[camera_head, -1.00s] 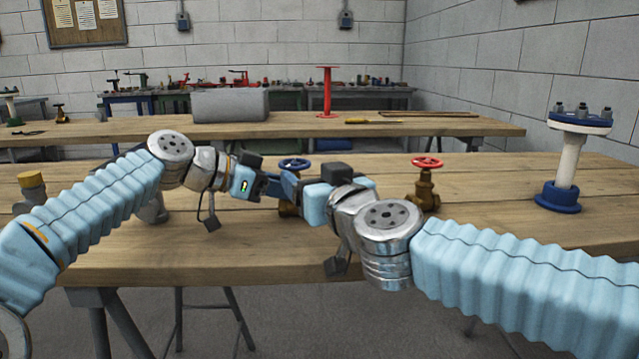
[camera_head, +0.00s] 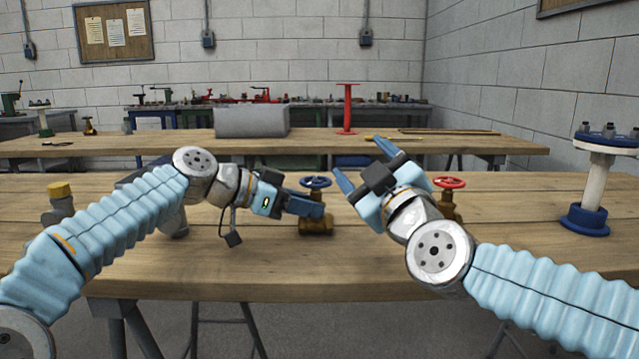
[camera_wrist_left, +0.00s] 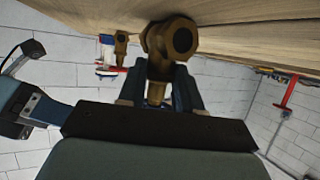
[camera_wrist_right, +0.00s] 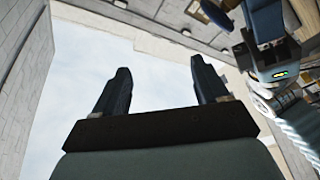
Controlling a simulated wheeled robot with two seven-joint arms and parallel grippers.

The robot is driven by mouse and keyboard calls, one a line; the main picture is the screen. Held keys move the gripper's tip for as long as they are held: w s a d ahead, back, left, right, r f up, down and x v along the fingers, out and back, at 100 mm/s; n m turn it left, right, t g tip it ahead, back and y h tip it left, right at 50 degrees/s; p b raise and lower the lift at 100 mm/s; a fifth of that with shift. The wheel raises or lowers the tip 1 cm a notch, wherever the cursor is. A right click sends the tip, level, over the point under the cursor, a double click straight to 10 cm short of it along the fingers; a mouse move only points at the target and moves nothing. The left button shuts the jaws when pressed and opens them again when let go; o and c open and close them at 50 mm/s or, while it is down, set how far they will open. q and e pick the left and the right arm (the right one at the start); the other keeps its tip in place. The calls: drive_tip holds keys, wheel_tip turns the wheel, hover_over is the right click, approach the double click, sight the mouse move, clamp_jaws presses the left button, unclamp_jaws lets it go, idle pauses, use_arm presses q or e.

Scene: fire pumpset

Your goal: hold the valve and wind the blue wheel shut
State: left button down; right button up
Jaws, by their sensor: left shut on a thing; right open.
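The brass valve (camera_head: 318,224) with the blue wheel (camera_head: 315,182) stands upright on the near bench. My left gripper (camera_head: 313,209) is shut on the valve's brass body, just below the wheel. In the left wrist view the valve's brass (camera_wrist_left: 172,42) sits at the left fingers (camera_wrist_left: 178,85), partly hidden by them. My right gripper (camera_head: 360,160) is open and empty, raised to the right of the blue wheel and apart from it, its fingers pointing up and left. In the right wrist view nothing lies between its fingers (camera_wrist_right: 161,85).
A brass valve with a red wheel (camera_head: 449,184) stands just behind and right of my right gripper. A flanged white post (camera_head: 594,180) on a blue base is at the right. A yellow-capped fitting (camera_head: 60,192) is at the left. The bench front (camera_head: 330,272) is clear.

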wheel_tip(320, 180, up, 2)
drive_tip(key=d+r+n+y, duration=0.1)
drive_tip(key=n+y, duration=0.1)
drive_tip(key=n, duration=0.5)
drive_tip(key=n+g+y, duration=0.5)
drive_tip(key=n+g, duration=0.3)
drive_tip(key=n, duration=1.9)
approach(329, 184)
drive_tip(key=x, duration=1.2)
drive_tip(key=shift+w+a, duration=0.2)
drive_tip(key=shift+a, duration=0.15)
